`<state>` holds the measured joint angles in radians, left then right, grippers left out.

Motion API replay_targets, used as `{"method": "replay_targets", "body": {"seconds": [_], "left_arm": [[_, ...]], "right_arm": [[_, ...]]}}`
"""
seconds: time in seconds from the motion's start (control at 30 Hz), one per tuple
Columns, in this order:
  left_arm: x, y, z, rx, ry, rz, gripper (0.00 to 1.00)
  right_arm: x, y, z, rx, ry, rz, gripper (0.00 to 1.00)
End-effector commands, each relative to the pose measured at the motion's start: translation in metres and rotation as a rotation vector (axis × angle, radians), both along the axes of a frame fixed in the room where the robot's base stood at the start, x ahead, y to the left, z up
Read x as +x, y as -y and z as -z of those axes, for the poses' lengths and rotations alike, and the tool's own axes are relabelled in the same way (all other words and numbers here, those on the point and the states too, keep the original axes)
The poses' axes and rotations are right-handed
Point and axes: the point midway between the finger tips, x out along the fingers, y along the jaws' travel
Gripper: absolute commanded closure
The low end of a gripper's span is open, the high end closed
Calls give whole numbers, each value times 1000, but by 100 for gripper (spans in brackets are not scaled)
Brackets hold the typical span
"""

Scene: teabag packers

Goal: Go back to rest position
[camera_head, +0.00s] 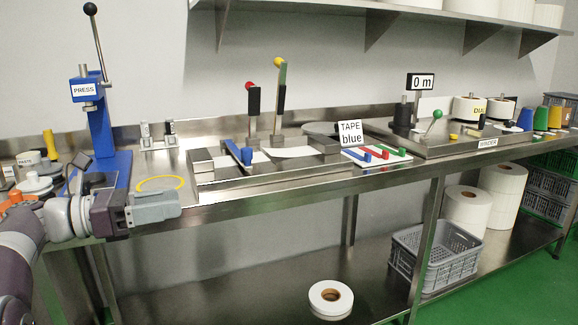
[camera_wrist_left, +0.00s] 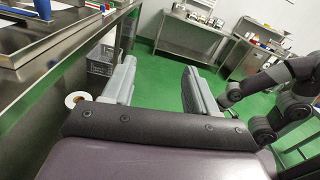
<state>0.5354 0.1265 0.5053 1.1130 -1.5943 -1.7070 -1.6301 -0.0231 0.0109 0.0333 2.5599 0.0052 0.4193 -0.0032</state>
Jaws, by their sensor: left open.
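My left gripper (camera_head: 155,207) shows in the head view at the lower left, in front of the steel bench's front edge near the blue press. In the left wrist view its two grey fingers (camera_wrist_left: 158,84) stand apart with green floor between them, so it is open and empty. In the head view its fingers overlap each other and point to the right. My right gripper is not in the head view. A dark arm of mine (camera_wrist_left: 285,85) shows at the right of the left wrist view, but its gripper cannot be made out.
The steel bench (camera_head: 300,192) runs across the view. The blue press (camera_head: 100,135) stands close behind my left gripper. A yellow ring (camera_head: 160,183) lies on the bench. Below are a grey crate (camera_head: 432,262) and a white roll (camera_head: 330,300). The green floor (camera_wrist_left: 150,100) is clear.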

Motion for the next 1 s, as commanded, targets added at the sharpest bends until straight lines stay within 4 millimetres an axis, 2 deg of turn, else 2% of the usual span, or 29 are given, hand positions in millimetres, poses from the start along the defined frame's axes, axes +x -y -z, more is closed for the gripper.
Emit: {"method": "replay_targets", "body": {"seconds": [0.07,0.27,0.43,0.57,0.67,0.77,0.8,0.87,0.9,0.97,1.0], "left_arm": [[4,-2,1,-22,-59,-21,42],[43,-25,-1,-196,-249,-234,42],[78,-63,6,-487,-462,-471,42],[100,-102,30,-830,-688,-686,42],[105,-130,68,-1156,-896,-863,42],[92,-147,127,-1531,-1127,-1059,42],[80,-148,156,-1685,-1220,-1146,42],[52,-142,202,-1919,-1355,-1291,42],[29,-134,230,-2060,-1432,-1393,42],[-7,-117,267,-2241,-1522,-1547,42],[-30,-104,287,2169,1454,1528,42]], "right_arm": [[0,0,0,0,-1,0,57],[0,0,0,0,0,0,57],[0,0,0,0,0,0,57],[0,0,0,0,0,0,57],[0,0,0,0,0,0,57],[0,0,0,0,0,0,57],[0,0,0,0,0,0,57],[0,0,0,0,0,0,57],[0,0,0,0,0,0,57],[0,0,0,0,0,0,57],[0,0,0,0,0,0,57]]}}
